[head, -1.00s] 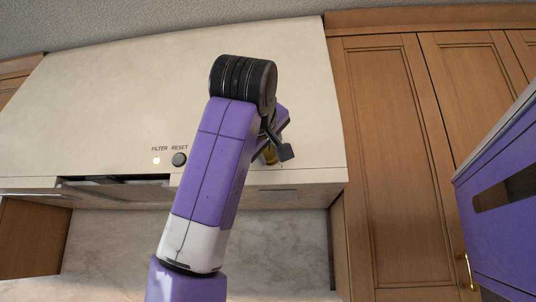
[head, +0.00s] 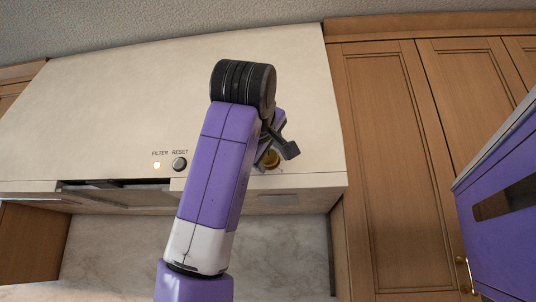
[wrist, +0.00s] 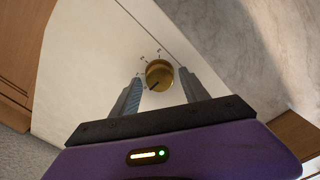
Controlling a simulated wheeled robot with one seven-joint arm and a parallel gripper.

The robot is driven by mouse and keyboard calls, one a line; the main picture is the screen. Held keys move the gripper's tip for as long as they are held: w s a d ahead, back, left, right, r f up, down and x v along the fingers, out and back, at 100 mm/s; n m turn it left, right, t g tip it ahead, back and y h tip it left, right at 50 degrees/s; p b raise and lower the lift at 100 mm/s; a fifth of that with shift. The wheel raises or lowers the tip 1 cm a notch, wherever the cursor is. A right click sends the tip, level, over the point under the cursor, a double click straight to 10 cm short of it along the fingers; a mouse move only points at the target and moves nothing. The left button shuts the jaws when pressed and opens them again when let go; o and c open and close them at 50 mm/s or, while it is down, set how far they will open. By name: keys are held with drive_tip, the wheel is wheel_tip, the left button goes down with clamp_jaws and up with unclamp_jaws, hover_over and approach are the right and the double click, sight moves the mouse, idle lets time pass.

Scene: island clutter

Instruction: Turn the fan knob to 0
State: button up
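The brass-coloured round fan knob (head: 272,159) sits on the cream front of the range hood, partly hidden behind my arm in the head view. In the wrist view the knob (wrist: 158,74) shows a dark pointer line toward its lower left, with small marks around it too small to read. My gripper (wrist: 160,76) is open, with one finger on each side of the knob at its tips. There is a gap on both sides, and no clear contact shows. In the head view my gripper is mostly hidden by my arm, with one dark finger (head: 289,148) visible by the knob.
A black reset button (head: 180,164) and a lit filter light (head: 157,165) are left of my arm on the cream hood (head: 110,100). Wooden cabinets (head: 385,150) stand to the right. The hood front around the knob is otherwise bare.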

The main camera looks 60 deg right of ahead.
idle(0.3)
drive_tip(key=b+v, duration=0.2)
drive_tip(key=v, duration=0.5)
drive_tip(key=shift+s+a+b, duration=0.15)
drive_tip(key=shift+a+b, duration=0.2)
drive_tip(key=shift+a, duration=0.05)
